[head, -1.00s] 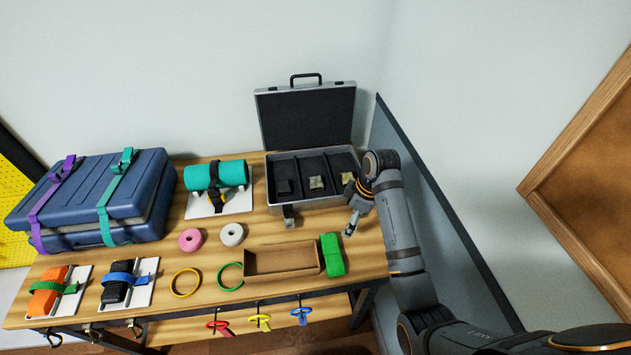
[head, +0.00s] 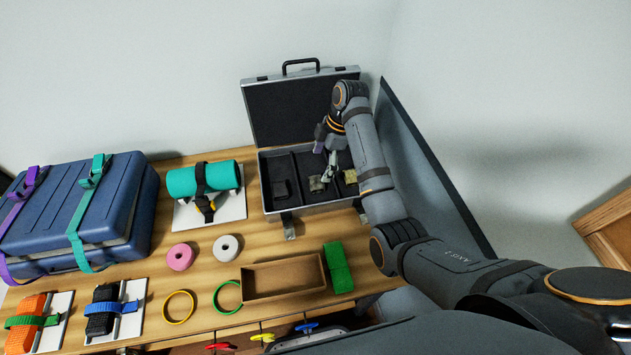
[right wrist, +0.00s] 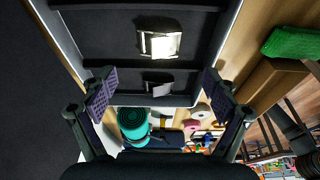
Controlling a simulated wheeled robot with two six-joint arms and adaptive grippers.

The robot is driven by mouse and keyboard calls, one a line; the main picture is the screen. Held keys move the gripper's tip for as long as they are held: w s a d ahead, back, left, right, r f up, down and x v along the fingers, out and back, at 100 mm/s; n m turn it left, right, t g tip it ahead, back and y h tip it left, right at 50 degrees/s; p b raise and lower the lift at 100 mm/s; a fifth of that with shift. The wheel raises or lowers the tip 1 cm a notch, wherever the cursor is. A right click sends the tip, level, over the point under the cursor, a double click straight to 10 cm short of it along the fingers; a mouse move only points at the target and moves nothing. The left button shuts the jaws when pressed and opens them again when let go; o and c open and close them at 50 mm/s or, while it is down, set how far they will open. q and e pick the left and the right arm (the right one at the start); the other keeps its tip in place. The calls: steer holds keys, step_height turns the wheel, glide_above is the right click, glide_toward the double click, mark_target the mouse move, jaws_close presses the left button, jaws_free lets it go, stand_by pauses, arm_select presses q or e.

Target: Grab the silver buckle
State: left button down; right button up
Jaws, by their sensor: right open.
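The silver buckle (head: 316,184) lies in the middle compartment of the open grey case (head: 318,207). In the right wrist view the pale, shiny silver buckle (right wrist: 160,44) is at the upper middle, beyond the fingertips. My right gripper (head: 325,150) is over the case's middle, behind the buckle in the head view. Its fingers are spread and empty, also in the right wrist view (right wrist: 158,92). A dark buckle (head: 282,189) lies in the left compartment and a gold buckle (head: 350,176) in the right one. My left gripper is not in view.
The case's raised lid (head: 285,110) stands behind my right gripper. Compartment dividers flank the buckle. A brown tray (head: 284,279) and a green block (head: 338,268) lie in front. A teal roll (head: 205,178) is to the left. A wall rises on the right.

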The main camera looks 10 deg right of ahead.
mark_target(316, 180)
steer(key=shift+w+a+f, duration=0.1)
steer(key=shift+w+f, duration=0.05)
steer(key=shift+f, duration=0.3)
steer(key=shift+w+a+f, duration=0.1)
steer(key=shift+w+f, duration=0.05)
steer(key=shift+f, duration=0.3)
steer(key=shift+s+f+p, duration=0.1)
steer(key=shift+f+p, duration=0.25)
steer(key=shift+p, duration=0.05)
steer(key=x, duration=0.2)
steer(key=p+x, duration=0.1)
steer(key=x, duration=0.1)
steer(key=shift+s+d, duration=0.1)
steer(key=shift+s, duration=0.1)
steer(key=shift+f, duration=0.3)
steer(key=c, duration=1.3)
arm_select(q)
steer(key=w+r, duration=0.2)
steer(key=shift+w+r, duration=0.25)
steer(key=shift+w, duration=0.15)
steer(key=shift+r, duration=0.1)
arm_select(e)
steer(key=shift+w+r, duration=0.1)
steer(key=shift+r, duration=0.05)
